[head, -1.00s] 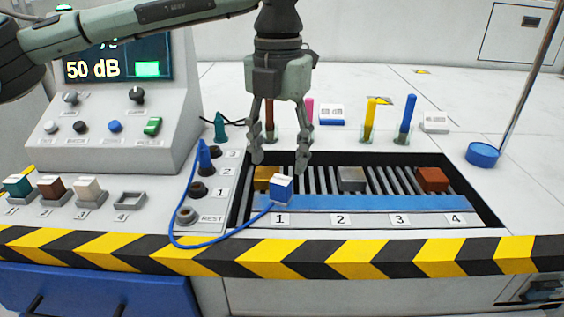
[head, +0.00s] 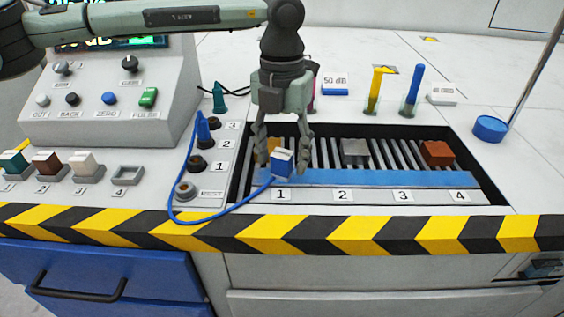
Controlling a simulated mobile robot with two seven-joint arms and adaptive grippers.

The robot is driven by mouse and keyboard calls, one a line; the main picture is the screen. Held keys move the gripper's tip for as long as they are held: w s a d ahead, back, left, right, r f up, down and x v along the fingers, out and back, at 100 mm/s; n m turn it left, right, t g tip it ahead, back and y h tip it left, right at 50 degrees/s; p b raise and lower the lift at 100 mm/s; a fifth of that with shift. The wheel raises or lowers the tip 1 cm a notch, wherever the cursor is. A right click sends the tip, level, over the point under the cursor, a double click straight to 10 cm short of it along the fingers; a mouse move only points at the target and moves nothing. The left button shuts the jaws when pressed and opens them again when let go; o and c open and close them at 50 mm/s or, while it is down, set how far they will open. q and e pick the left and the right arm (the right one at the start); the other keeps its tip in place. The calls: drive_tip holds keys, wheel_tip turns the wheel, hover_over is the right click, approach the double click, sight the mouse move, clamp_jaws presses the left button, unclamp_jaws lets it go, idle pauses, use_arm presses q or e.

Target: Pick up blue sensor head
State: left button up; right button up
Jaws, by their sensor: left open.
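The blue sensor head (head: 282,163) is a small blue block with a white top at position 1 of the recessed tray. A blue cable (head: 232,211) runs from it to a blue plug (head: 203,127) in the socket panel. My left gripper (head: 282,162) points down with its fingers open, one to each side of the sensor head in this view. I cannot tell whether the fingers touch it. A yellow block (head: 267,147) behind it is partly hidden by the gripper. My right gripper is not in view.
A grey block (head: 354,151) and a brown block (head: 437,153) rest on the rollers to the right. Yellow (head: 378,88) and blue (head: 414,86) upright sticks stand behind the tray. The control console (head: 105,100) stands to the left. A striped edge (head: 370,232) runs in front.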

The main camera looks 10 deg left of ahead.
use_arm(q)
clamp_jaws()
idle(0.3)
drive_tip(key=shift+r, duration=0.1)
